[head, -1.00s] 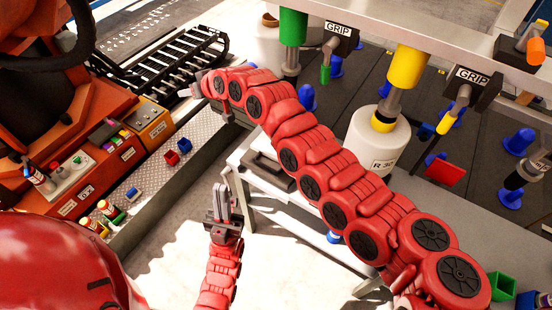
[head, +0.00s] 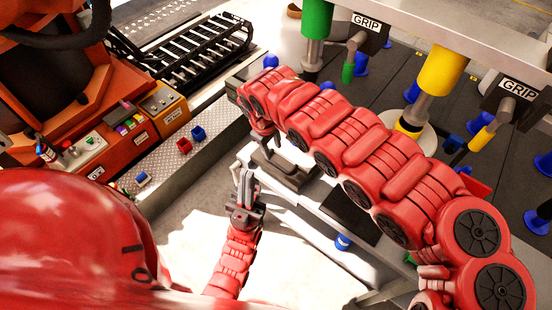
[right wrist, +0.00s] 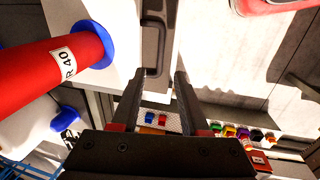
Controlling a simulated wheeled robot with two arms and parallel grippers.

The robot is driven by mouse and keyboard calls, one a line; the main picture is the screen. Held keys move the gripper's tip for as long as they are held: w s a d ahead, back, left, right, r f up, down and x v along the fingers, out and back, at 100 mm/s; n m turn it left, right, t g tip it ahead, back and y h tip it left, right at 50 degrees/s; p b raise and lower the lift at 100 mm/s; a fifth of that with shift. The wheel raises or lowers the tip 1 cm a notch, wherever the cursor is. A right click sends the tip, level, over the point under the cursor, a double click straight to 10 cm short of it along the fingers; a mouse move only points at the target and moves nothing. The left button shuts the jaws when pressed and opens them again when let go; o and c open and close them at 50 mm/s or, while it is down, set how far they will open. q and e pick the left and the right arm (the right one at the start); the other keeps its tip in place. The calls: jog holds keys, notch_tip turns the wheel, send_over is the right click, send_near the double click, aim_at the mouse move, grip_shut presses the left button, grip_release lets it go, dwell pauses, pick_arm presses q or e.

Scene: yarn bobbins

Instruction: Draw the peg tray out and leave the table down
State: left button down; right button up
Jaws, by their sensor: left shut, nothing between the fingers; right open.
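A dark surface (head: 388,75) with several blue pegs, apparently the peg tray, lies beyond my right arm in the head view. A pale table or frame edge (head: 300,222) runs below it. A black handle or bracket (head: 285,168) sits at its near left corner; a dark handle-like bar (right wrist: 153,45) shows in the right wrist view. My right gripper (right wrist: 158,82) is open with that bar ahead of its fingertips, not between them. My left gripper (head: 244,178) is shut and empty, below left of the handle.
Green (head: 315,20) and yellow (head: 440,70) bobbins hang above with GRIP-labelled holders. A red R 40 bobbin (right wrist: 45,70) is close left in the right wrist view. An orange control console (head: 120,135) stands left. Sunlit floor (head: 200,240) beside my left gripper is clear.

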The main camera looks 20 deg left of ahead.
aim_at(277, 165)
jog(key=f, duration=0.3)
jog(key=w+f, duration=0.1)
jog(key=f, duration=0.4)
jog(key=shift+w+d+f, duration=0.2)
jog(key=shift+d+f, duration=0.05)
jog(key=shift+f, duration=0.15)
grip_shut()
dwell(0.9)
